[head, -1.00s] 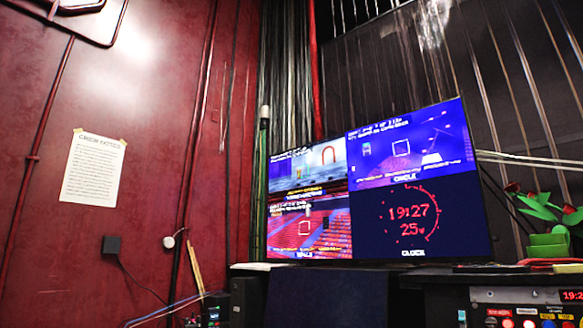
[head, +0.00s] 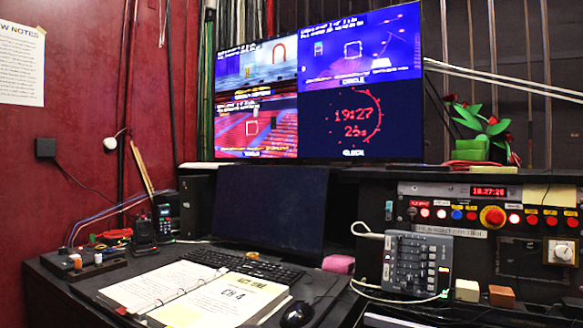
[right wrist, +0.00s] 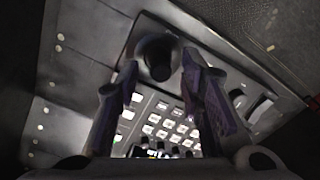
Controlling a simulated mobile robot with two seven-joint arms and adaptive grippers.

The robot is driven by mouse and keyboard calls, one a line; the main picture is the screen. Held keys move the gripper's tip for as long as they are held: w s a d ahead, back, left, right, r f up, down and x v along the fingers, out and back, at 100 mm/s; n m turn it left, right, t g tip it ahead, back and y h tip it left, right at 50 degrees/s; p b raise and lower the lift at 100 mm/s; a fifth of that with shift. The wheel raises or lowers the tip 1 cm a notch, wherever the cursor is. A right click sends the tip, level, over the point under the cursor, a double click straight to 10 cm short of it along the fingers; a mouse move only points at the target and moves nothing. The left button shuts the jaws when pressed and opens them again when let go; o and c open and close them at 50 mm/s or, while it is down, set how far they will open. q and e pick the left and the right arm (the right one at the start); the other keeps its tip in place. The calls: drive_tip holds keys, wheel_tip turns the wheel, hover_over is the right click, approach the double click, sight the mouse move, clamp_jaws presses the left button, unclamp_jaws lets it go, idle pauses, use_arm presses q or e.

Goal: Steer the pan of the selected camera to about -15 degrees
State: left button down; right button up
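A large monitor (head: 330,85) shows several panes: camera pictures and a red clock. One upper pane (head: 360,45) carries a white square frame and a label too blurred to read surely. A grey control unit with rows of keys (head: 417,262) stands on the desk's right part. In the right wrist view, my right gripper (right wrist: 160,72) is open over a grey panel with lit keys (right wrist: 165,120). A dark round knob or stick (right wrist: 156,57) shows between and beyond its fingertips; contact cannot be told. My left gripper is not in view.
A black mouse (head: 297,314), a pink block (head: 339,264) and cables lie nearby.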

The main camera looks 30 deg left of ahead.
wheel_tip(320, 180, up, 3)
drive_tip(key=shift+r, duration=1.1)
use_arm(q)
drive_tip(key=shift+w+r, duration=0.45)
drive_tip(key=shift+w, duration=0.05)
use_arm(e)
drive_tip(key=shift+f, duration=0.1)
